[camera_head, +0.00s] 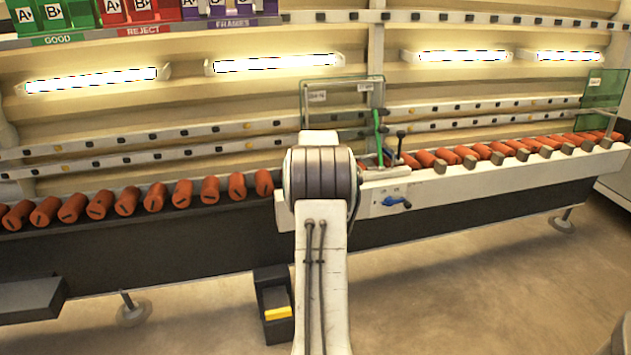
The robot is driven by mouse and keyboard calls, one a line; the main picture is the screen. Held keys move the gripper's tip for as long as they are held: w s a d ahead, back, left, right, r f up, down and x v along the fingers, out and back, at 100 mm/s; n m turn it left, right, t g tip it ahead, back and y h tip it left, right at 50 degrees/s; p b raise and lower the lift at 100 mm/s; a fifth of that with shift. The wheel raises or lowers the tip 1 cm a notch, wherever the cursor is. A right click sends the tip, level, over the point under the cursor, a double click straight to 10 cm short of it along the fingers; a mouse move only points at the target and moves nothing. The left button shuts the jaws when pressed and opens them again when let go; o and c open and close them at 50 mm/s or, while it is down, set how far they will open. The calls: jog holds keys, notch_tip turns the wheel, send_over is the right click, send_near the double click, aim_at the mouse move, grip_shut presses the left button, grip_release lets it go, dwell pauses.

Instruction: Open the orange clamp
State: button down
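I cannot make out an orange clamp; the orange things I can see clearly are rollers. My own arm rises through the middle of the head view and covers part of the machine behind it. My gripper does not show. A vertical washer's white front panel (440,193) shows right of my arm. On it are a blue handle (396,203), a green lever (378,135) and a black-knobbed lever (400,143). A glass pane (345,92) stands upright behind them.
Orange rollers line the conveyor left (127,200) and right (510,147). A black pedal box with a yellow pedal (278,313) sits on the floor. Coloured bins (130,10) stand at top left. A second glass pane (604,100) stands far right. The floor at lower right is mostly clear.

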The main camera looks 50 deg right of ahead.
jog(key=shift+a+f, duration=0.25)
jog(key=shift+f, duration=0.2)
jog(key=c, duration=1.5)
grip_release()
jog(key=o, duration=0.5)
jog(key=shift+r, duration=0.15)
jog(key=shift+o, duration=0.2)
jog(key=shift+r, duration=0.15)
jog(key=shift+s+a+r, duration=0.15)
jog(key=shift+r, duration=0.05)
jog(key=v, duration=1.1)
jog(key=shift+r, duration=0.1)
